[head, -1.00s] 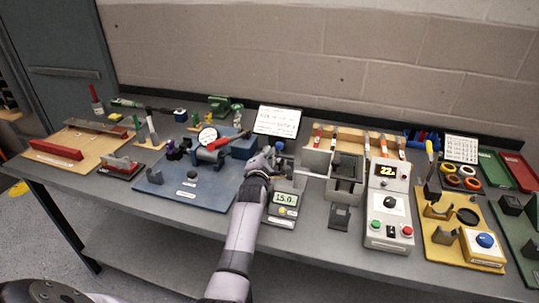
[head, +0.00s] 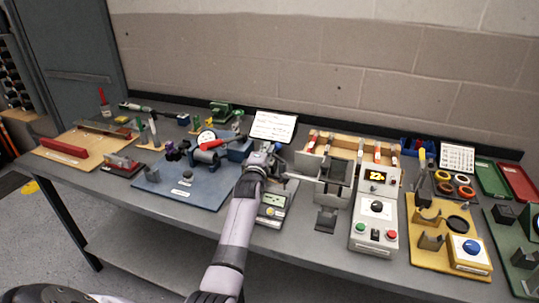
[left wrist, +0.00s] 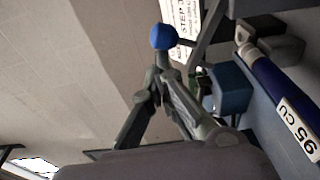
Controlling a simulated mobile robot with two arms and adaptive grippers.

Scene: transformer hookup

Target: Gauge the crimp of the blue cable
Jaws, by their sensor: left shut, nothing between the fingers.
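A dark blue cable (left wrist: 264,75) with a white label reading 95 CU runs along the right of the left wrist view, apart from the fingers. A grey end piece shows at its upper end. I cannot make the cable out in the head view. My left gripper (head: 270,153) is over the middle of the bench, above a small gauge with a display (head: 273,205). Its fingers are shut and empty. In the left wrist view a blue ball knob (left wrist: 163,37) on a short stem shows just beyond the fingertips; contact is unclear. My right gripper is not in view.
A grey press-like block (head: 331,170) and a control box (head: 376,215) stand right of the gripper. A blue board (head: 190,195) with a red-handled tool (head: 222,143) lies left. A yellow fixture board (head: 427,250) is further right. A white card (head: 273,126) stands behind.

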